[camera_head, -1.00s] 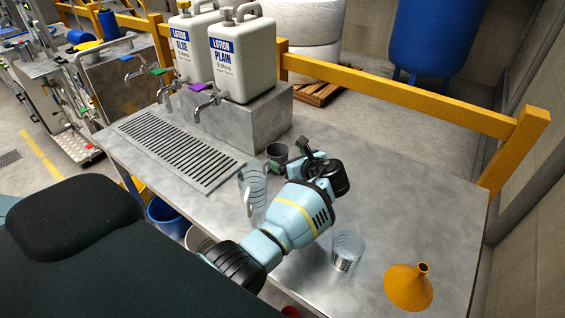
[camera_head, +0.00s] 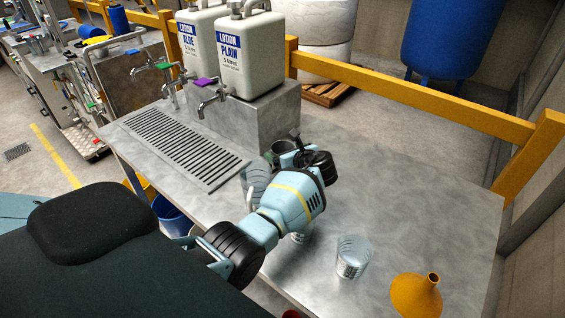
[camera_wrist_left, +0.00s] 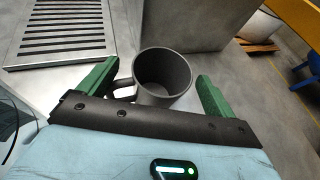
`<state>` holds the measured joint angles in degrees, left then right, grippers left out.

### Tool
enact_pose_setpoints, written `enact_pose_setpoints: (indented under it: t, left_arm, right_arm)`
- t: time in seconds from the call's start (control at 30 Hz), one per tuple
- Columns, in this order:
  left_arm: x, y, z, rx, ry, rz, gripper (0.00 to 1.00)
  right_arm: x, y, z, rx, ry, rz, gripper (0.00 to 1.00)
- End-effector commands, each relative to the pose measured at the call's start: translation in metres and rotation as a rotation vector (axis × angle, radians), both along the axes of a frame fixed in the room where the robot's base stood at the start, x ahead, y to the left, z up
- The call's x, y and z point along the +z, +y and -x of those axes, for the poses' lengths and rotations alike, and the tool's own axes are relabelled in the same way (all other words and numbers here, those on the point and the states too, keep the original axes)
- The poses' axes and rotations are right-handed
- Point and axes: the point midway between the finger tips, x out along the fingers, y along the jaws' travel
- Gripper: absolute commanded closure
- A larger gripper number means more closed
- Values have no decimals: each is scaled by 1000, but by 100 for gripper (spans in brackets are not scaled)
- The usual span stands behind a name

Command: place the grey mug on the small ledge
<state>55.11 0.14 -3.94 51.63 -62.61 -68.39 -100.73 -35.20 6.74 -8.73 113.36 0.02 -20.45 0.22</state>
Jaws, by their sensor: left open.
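The grey mug (camera_head: 281,147) stands upright on the steel worktop (camera_head: 400,190), just in front of the steel block. In the left wrist view the mug (camera_wrist_left: 162,77) lies between the two green fingers, with its handle towards the left finger. My left gripper (camera_head: 290,153) is open around the mug; in the wrist view the gripper (camera_wrist_left: 156,75) shows a gap on the right side. The gripper partly hides the mug in the head view. I cannot tell which surface is the small ledge. My right gripper is not in view.
Two white lotion containers (camera_head: 246,55) stand on the steel block (camera_head: 255,115), with taps over a slotted drain grate (camera_head: 185,148). A clear jug (camera_head: 254,178) is beside my left arm. A clear beaker (camera_head: 353,257) and an orange funnel (camera_head: 416,294) stand at the right. A yellow rail (camera_head: 420,100) runs behind.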

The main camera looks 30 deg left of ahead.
Motion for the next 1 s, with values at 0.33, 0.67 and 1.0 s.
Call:
enact_pose_setpoints:
  t: [0.33,0.67,1.0]
  left_arm:
    - [1,1,-1,-1,-3,0,24]
    - [1,0,-1,-1,-2,1,67]
    - [9,0,-1,0,-4,1,74]
  right_arm:
    - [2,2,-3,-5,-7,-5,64]
    - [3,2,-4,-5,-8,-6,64]
    - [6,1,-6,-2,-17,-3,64]
